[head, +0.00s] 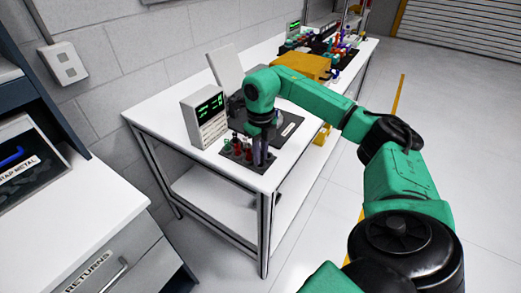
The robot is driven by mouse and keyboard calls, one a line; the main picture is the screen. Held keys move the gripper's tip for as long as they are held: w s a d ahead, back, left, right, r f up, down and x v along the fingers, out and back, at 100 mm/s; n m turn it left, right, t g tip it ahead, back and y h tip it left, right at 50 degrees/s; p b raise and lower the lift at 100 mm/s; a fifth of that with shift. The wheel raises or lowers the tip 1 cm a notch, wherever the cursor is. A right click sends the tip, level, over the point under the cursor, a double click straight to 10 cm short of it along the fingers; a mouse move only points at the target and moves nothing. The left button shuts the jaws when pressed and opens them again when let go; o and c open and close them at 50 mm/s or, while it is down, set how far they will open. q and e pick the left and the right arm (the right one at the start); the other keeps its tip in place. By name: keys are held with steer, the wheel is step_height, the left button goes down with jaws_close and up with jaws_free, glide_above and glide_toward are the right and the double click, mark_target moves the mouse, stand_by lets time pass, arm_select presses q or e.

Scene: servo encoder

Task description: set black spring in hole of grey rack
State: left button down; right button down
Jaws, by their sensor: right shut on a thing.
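My right gripper (262,153) points down at the near front corner of the white workbench (175,118). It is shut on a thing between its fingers. That thing is too small and dark to make out clearly; it is likely the black spring. Just left of the gripper, a small group of red and green topped pieces (237,146) stands on a dark mat. The grey rack and its holes cannot be told apart clearly here, and the gripper hides part of that spot. My left gripper is not in view.
A white meter box with a green display (205,117) stands left of the gripper. A grey upright panel (225,68) is behind. A yellow box (301,69) and several coloured parts lie farther along the bench. A white returns cabinet (85,210) is at left.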

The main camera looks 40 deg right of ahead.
steer(key=shift+f, duration=0.3)
steer(key=c, duration=0.7)
jaws_free()
steer(key=shift+r, duration=0.15)
step_height(320, 180, up, 6)
steer(key=p, duration=0.5)
steer(key=shift+p, duration=0.4)
